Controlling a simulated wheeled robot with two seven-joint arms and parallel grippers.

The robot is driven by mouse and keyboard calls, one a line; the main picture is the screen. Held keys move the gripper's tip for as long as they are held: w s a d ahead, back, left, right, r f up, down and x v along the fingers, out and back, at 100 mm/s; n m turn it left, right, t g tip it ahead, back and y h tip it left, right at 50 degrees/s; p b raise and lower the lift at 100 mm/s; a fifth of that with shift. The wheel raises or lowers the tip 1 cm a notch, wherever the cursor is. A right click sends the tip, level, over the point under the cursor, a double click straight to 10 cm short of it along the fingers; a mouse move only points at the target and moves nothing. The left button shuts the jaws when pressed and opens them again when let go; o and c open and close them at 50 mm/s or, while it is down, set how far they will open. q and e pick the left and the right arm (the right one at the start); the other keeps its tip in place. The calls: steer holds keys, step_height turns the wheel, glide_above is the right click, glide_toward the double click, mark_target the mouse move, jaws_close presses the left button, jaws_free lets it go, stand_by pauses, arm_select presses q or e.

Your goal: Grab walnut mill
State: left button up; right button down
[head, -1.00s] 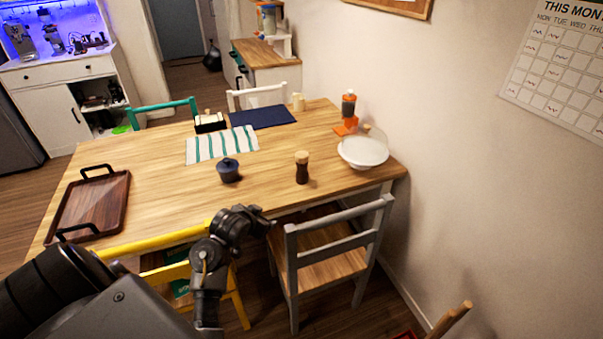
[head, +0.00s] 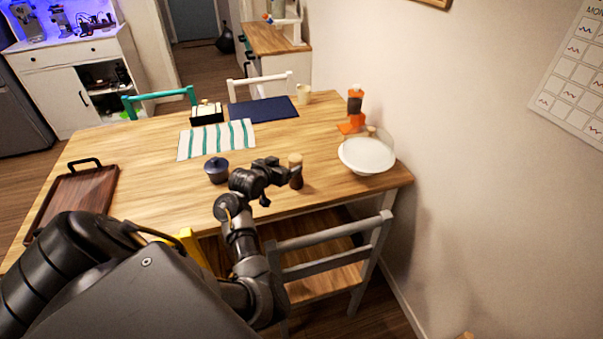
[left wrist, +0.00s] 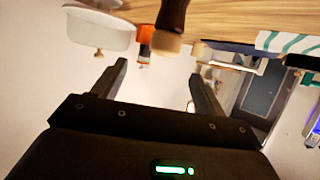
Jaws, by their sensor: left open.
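The walnut mill (head: 297,182), dark brown with a pale wooden top, stands upright on the wooden table (head: 330,160). My left gripper (head: 284,172) is open just to its left in the head view, its tips overlapping the mill there. In the left wrist view, which is upside down, the mill (left wrist: 174,14) hangs from the top edge, beyond the open fingers (left wrist: 158,70) and roughly in line with the gap between them. Nothing is between the fingers. Whether a finger touches the mill cannot be told. My right gripper is not in view.
A dark blue lidded pot (head: 216,170) stands left of the mill. A white bowl (head: 367,155) and an orange-based grinder (head: 354,108) are to the right. A wooden tray (head: 75,200) lies at the left. A grey chair (head: 330,240) stands at the near edge.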

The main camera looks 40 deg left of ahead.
mark_target(293, 159)
arm_select(q)
steer(key=shift+w+a+f, duration=0.25)
steer(key=shift+w+a, duration=0.05)
steer(key=shift+w, duration=0.25)
steer(key=shift+w+a+f, duration=0.2)
steer(key=shift+w+a, duration=0.1)
steer(key=shift+w, duration=0.25)
steer(key=shift+x, duration=1.15)
steer(key=shift+f, duration=0.1)
steer(key=shift+w, duration=0.1)
steer(key=x, duration=0.4)
steer(key=shift+w+f+p, duration=0.15)
steer(key=shift+w+p, duration=0.2)
steer(key=shift+p, duration=0.05)
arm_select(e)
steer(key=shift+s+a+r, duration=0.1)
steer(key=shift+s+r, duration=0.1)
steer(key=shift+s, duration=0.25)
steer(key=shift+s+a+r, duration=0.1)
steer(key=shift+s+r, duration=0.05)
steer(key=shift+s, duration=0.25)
arm_select(q)
jaws_close()
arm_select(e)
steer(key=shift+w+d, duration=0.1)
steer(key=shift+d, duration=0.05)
